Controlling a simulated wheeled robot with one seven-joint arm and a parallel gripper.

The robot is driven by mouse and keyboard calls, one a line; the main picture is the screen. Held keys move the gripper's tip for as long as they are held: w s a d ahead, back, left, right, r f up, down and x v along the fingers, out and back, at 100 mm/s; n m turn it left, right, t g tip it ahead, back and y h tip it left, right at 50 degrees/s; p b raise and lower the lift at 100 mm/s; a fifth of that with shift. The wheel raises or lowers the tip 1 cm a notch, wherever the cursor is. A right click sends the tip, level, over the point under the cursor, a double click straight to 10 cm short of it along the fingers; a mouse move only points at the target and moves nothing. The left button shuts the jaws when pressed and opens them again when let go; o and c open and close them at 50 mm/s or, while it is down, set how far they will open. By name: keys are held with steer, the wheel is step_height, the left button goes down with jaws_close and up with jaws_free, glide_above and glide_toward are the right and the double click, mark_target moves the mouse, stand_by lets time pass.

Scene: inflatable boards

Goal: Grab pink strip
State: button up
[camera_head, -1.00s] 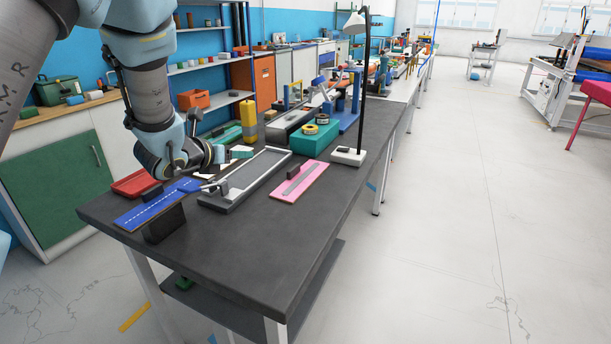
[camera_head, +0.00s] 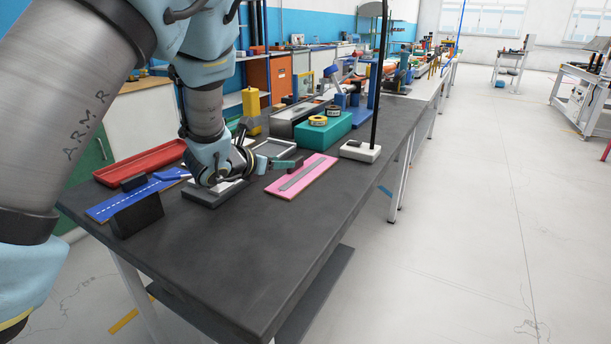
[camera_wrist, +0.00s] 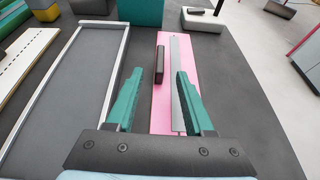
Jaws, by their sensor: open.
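The pink strip (camera_head: 312,172) lies flat on the dark table, with a grey band along it and a small dark block standing on it. In the wrist view, the pink strip (camera_wrist: 160,118) runs away from me between the fingers, and the dark block (camera_wrist: 159,64) stands near the fingertips. My gripper (camera_wrist: 160,76) is open, with one green finger on each side of the strip's middle. In the head view, my gripper (camera_head: 283,164) is at the strip's left side and partly hides the block. I cannot tell whether a finger touches anything.
A grey framed tray (camera_wrist: 68,95) lies just left of the strip. A teal box (camera_head: 325,131) and lamp base (camera_head: 361,151) stand beyond. The table front is clear.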

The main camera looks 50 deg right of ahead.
mark_target(297, 159)
steer(key=p+x, duration=0.2)
steer(key=x, duration=0.7)
steer(key=shift+r, duration=0.1)
steer(key=shift+s, duration=0.1)
jaws_close()
stand_by(0.4)
